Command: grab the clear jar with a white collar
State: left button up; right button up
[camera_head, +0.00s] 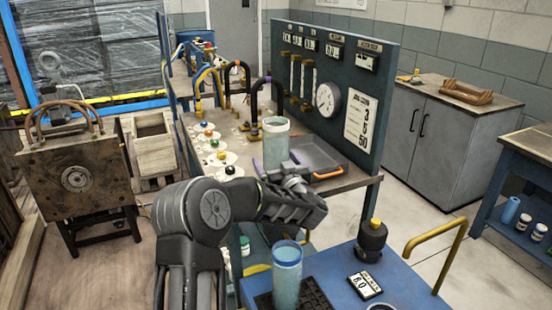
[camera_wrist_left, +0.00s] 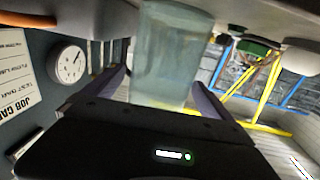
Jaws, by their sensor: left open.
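The clear jar with a white collar (camera_head: 276,138) stands upright at the front of the grey workbench and holds pale bluish-green contents. My left gripper (camera_head: 277,164) is open, with its purple-grey fingers on either side of the jar's lower part. The jar also shows between the fingers in the left wrist view (camera_wrist_left: 168,58), with its ends cut off or hidden. I cannot tell whether either finger touches it. A similar jar with a blue collar (camera_head: 287,276) stands on a dark mat on the blue cart. My right gripper is not in view.
A dark tray (camera_head: 318,160) with an orange handle lies right of the jar. A gauge panel (camera_head: 333,95) rises behind it. Small coloured-top items (camera_head: 214,143) and curved pipes stand to the left. The blue cart (camera_head: 402,285) carries a dark yellow-topped weight (camera_head: 372,240).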

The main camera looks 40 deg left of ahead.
aim_at(276, 129)
pick_arm(q)
jog(key=shift+w+a, duration=0.1)
jog(key=shift+a, duration=0.05)
jog(key=shift+c, duration=0.3)
jog(key=c, duration=1.4)
jog(key=shift+r, duration=0.2)
jog(key=shift+c, duration=0.2)
notch_tip(276, 129, up, 10)
jog(key=shift+f+p, duration=0.15)
jog(key=shift+p, duration=0.3)
